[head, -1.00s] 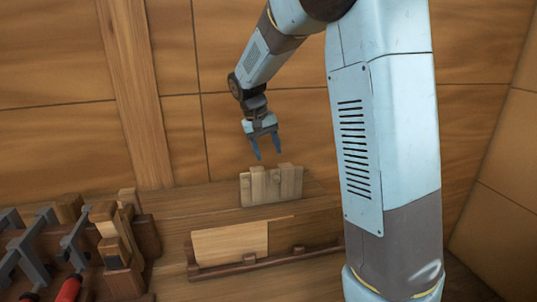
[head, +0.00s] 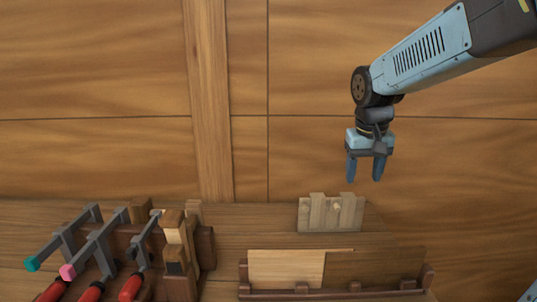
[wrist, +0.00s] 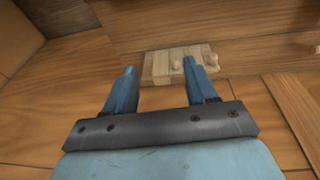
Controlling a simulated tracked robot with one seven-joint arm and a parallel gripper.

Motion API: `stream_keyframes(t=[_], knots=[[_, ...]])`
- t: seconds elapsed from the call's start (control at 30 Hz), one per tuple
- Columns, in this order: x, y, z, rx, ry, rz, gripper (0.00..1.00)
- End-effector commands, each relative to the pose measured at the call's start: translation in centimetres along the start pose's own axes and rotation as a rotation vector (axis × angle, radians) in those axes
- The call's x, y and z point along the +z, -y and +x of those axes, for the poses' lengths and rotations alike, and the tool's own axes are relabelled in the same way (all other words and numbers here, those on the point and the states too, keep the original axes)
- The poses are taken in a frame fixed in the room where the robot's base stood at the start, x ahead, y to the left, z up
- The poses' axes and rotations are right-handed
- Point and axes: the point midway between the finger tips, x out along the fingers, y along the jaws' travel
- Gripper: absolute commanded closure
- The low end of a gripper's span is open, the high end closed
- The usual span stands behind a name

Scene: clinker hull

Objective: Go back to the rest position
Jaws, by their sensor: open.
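My gripper (head: 366,169) hangs from the arm at the right of the head view, fingers pointing down. Its two blue fingers are apart with nothing between them. It is above and to the right of a small notched wooden block (head: 331,213) on the bench, clear of it. In the wrist view my gripper (wrist: 166,80) also shows open and empty. There the notched block (wrist: 165,65) lies beyond the fingertips, and the right finger overlaps part of it in the picture.
A light wooden board (head: 286,268) rests in a ledged rack (head: 390,291) at the front. Several clamps with red handles (head: 131,287) stand in a wooden holder (head: 205,247) at the left. The plank wall (head: 330,70) is behind; the space around my gripper looks free.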

Motion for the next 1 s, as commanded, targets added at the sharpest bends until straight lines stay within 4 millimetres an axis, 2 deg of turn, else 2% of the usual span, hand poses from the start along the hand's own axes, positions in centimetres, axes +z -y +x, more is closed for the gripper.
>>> stream_keyframes(t=[0.1, 0.3, 0.6, 0.8, 1.0], knots=[[2.8, -0.6, -1.4, -0.024, -0.048, 0.006, 0.44], [7.2, -1.1, -2.9, -0.052, -0.127, 0.009, 0.44], [13.3, -1.2, -3.8, -0.067, -0.242, 0.011, 0.44], [15.4, -1.1, -3.7, -0.066, -0.285, 0.01, 0.44], [15.8, -1.1, -3.6, -0.066, -0.292, 0.01, 0.44]])
